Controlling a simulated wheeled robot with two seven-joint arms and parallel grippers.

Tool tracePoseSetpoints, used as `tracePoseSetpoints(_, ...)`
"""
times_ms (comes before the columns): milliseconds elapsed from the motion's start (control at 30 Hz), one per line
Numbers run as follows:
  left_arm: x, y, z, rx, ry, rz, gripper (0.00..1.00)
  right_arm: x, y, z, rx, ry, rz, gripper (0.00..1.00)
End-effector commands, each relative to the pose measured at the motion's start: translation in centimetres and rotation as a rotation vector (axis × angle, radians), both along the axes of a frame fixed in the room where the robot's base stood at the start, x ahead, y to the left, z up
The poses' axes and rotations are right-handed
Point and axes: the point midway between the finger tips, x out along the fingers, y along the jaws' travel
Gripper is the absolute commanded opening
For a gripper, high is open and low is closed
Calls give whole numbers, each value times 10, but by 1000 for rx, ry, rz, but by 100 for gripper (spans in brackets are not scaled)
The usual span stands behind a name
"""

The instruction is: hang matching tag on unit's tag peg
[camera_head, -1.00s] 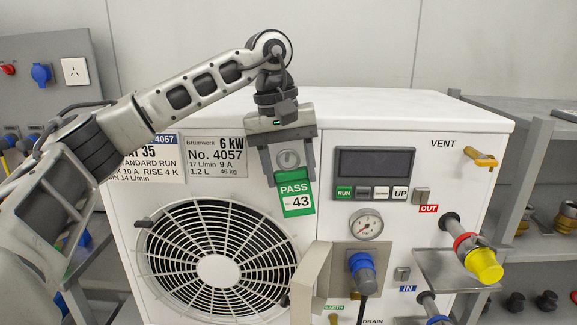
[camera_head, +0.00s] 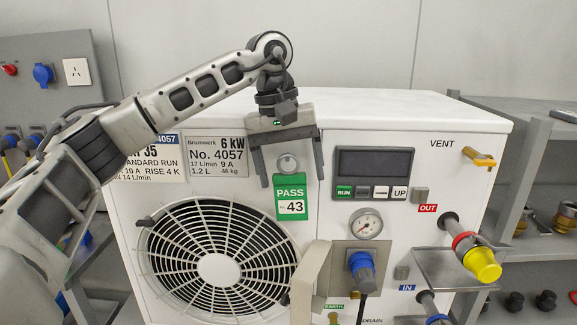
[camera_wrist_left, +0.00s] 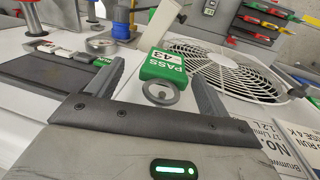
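The green and white PASS tag (camera_head: 291,200), marked 43, hangs upright on the front of the white unit (camera_head: 400,112), below a round metal disc (camera_head: 287,164) that appears to be the tag peg. The peg's stem is hidden. My left gripper (camera_head: 292,181) is open, with one finger on each side of the disc and tag top, apart from both. The left wrist view shows the tag (camera_wrist_left: 162,66) and disc (camera_wrist_left: 161,92) between the spread fingers of the gripper (camera_wrist_left: 160,76). My right gripper is not in view.
A fan grille (camera_head: 218,270) lies below left of the tag, and a display panel (camera_head: 374,163) is to its right. A beige upright piece (camera_head: 311,280) projects below the tag. A yellow-capped pipe (camera_head: 483,264) sticks out at right.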

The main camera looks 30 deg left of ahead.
Motion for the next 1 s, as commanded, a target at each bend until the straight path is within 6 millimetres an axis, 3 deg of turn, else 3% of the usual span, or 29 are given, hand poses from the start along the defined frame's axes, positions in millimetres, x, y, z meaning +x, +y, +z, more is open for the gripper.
tracePoseSetpoints(33,8,10,0,3,-26,29,79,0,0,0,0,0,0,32)
tracePoseSetpoints(367,7,10,6,2,-28,28,79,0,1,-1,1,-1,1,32)
tracePoseSetpoints(467,5,11,21,-1,-35,27,79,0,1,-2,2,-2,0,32)
tracePoseSetpoints(800,-15,15,102,3,-33,16,79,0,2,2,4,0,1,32)
tracePoseSetpoints(1000,-24,15,135,6,-26,9,79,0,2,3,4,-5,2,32)
